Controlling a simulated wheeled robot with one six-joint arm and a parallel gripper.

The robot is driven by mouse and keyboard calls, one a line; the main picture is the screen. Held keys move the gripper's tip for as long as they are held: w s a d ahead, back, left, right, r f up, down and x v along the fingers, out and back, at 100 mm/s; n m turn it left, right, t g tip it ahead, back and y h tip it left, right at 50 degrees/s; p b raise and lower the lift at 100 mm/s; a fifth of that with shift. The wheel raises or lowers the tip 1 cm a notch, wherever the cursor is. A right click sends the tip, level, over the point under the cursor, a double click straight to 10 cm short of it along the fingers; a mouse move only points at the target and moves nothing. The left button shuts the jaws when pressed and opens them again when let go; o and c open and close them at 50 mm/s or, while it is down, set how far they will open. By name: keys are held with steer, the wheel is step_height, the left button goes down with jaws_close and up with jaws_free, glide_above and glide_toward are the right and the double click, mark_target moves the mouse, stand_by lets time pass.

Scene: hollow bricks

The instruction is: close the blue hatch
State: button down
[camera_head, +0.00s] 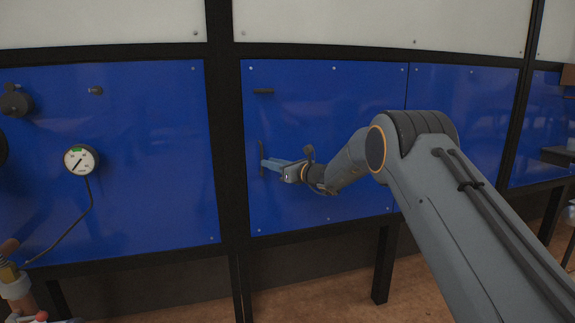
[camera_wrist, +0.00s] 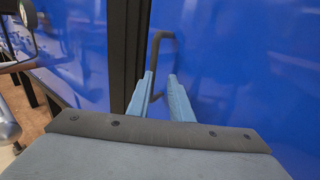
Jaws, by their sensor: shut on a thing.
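The blue hatch (camera_head: 330,120) is the glossy blue panel in the middle of the head view, with a dark bar handle (camera_head: 262,150) near its left edge. The panel looks about level with the black frame beside it; a small gap cannot be ruled out. My gripper (camera_head: 267,163) reaches the handle from the right. In the wrist view the two blue-grey fingers of my gripper (camera_wrist: 161,88) stand on either side of the dark handle (camera_wrist: 153,52), shut on it. The fingers partly hide the lower part of the handle. The hatch (camera_wrist: 240,70) fills the right of that view.
A black frame post (camera_head: 228,150) runs along the hatch's left side. Left of it, a blue panel (camera_head: 140,200) carries a round gauge (camera_head: 81,160) with a hanging cable. A small dark latch-like piece (camera_head: 263,91) sits above the handle. Brown floor shows below.

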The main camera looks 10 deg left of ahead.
steer(key=p+v, duration=0.1)
steer(key=v, duration=1.3)
steer(key=s+d+f+n+g+h+p, duration=0.1)
steer(key=s+d+f+n+g+h, duration=0.2)
steer(key=s, duration=0.5)
steer(key=s+d+f+n+g+h+p, duration=0.15)
steer(key=s+d+n, duration=0.3)
steer(key=s, duration=0.45)
steer(key=s+d+f+n+g+h+p, duration=0.1)
steer(key=s+d+n+g+h, duration=0.2)
steer(key=s, duration=0.5)
steer(key=s+d+f+n+g+h+p, duration=0.1)
steer(key=s+d+n+h+p, duration=0.2)
steer(key=s+d+n+h, duration=0.5)
steer(key=s+d+n, duration=0.5)
steer(key=s+d, duration=0.8)
steer(key=s, duration=0.3)
steer(key=shift+s+f+n, duration=0.2)
steer(key=shift+f+n, duration=0.15)
steer(key=shift+f, duration=0.05)
